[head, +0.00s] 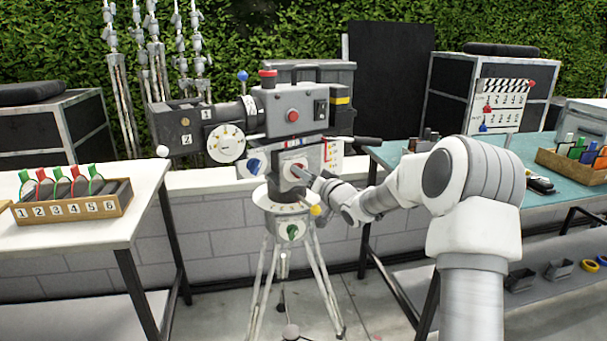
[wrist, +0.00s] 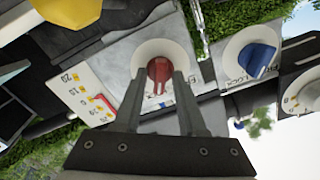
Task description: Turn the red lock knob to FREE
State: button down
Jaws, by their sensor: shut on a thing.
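The red lock knob (wrist: 159,71) sits on a white round dial on the side of the camera head in the wrist view. My gripper (wrist: 161,82) has its two fingers on either side of the knob and is shut on it. In the head view my gripper (head: 308,177) reaches the white plate below the camera body (head: 290,108) from the right. The knob's red shows only partly there, at the fingertips.
A blue knob (wrist: 258,59) is beside the red one, also seen in the head view (head: 254,166). A yellow knob (head: 316,210) and a green knob (head: 292,231) are below. The tripod (head: 320,275) stands between a white table (head: 100,225) and a teal table (head: 400,160).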

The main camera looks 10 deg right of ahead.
jog(key=n+b, duration=0.3)
jog(key=n, duration=0.2)
jog(key=shift+f+n+b, duration=0.15)
jog(key=shift+n+b, duration=0.15)
jog(key=shift+b, duration=0.05)
jog(key=n+b, duration=0.4)
jog(key=n, duration=0.2)
jog(key=shift+n, duration=0.3)
dwell(0.3)
jog(key=c, duration=0.8)
grip_release()
jog(key=shift+c, duration=0.2)
jog(key=shift+s, duration=0.1)
jog(key=p+v, duration=0.3)
jog(key=v, duration=1.4)
jog(key=shift+s+r, duration=0.15)
jog(key=shift+r, duration=0.05)
